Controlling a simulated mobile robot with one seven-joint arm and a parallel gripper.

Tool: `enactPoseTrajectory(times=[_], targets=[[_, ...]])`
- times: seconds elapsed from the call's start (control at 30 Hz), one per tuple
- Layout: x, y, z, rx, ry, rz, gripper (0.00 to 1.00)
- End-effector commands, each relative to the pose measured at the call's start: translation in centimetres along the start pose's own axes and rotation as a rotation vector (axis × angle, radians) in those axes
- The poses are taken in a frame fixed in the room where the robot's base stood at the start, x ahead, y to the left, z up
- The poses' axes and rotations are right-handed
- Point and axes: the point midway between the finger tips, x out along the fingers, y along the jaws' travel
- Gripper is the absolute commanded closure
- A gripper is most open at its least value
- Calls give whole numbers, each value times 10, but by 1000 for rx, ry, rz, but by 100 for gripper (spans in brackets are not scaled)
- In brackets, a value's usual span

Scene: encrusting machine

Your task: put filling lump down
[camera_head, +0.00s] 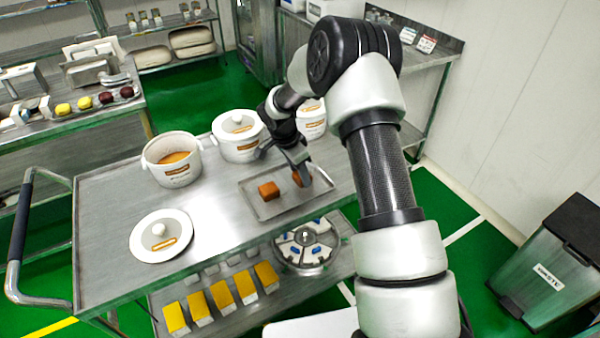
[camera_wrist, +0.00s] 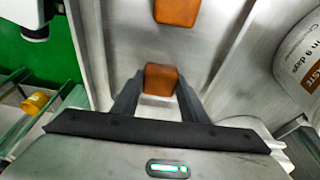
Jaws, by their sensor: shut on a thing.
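A brown-orange filling lump (camera_head: 297,177) is between the fingers of my gripper (camera_head: 300,181), over the right part of a shallow metal tray (camera_head: 268,212). In the wrist view the held lump (camera_wrist: 160,79) sits between the two dark fingertips (camera_wrist: 158,88), which are shut on it. I cannot tell whether it touches the tray floor. A second, similar lump (camera_head: 269,190) lies on the tray to the left, apart from the held one; it also shows at the top of the wrist view (camera_wrist: 177,11). My fingers partly hide the held lump in the head view.
The tray is on a steel cart (camera_head: 110,205). An open pot with orange filling (camera_head: 172,165) and a lidded pot (camera_head: 238,140) stand behind it, with another pot (camera_head: 311,120) close to my arm. A loose lid (camera_head: 160,240) lies left.

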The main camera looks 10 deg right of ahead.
Motion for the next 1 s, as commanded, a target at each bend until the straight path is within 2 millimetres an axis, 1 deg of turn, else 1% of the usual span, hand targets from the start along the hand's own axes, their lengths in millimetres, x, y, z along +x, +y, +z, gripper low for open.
enactPoseTrajectory(times=[0.03,0.07,0.1,0.17,0.43,0.57,0.67,0.9,1.0], targets=[[2,0,1,-1,0,0,84],[1,0,1,-1,0,0,57],[1,0,0,-1,0,0,50],[1,0,0,-1,0,0,42],[0,0,0,-1,0,0,42],[-7,-1,0,-1,1,-2,42],[-22,-2,0,-1,2,-4,42],[-75,-1,-1,0,3,-5,42],[-94,-1,0,0,2,-4,42]])
